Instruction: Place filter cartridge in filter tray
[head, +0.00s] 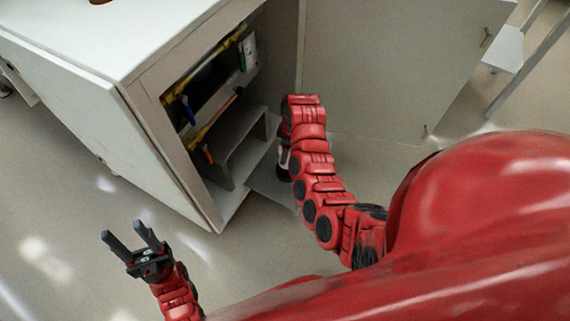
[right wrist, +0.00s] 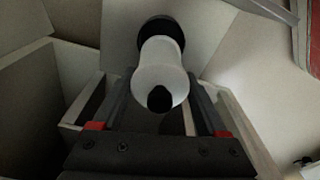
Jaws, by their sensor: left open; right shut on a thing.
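The filter cartridge (right wrist: 162,72), white with black ends, is between the fingers of my right gripper (right wrist: 160,88), which is shut on it. In the right wrist view an open, light-rimmed box that looks like the filter tray (right wrist: 243,128) lies behind the fingers. The cartridge is seen in front of it, and I cannot tell whether they touch. In the head view my right arm largely hides this gripper beside the cabinet opening. My left gripper (head: 133,240) is open and empty, low at the left, apart from the cabinet.
A white cabinet (head: 135,40) stands open, with a grey shelf (head: 238,150) and several coloured tools inside. Its open door (head: 400,70) stands behind my right arm. A pale metal-legged stand (head: 508,48) is at the far right. The floor around my left gripper is clear.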

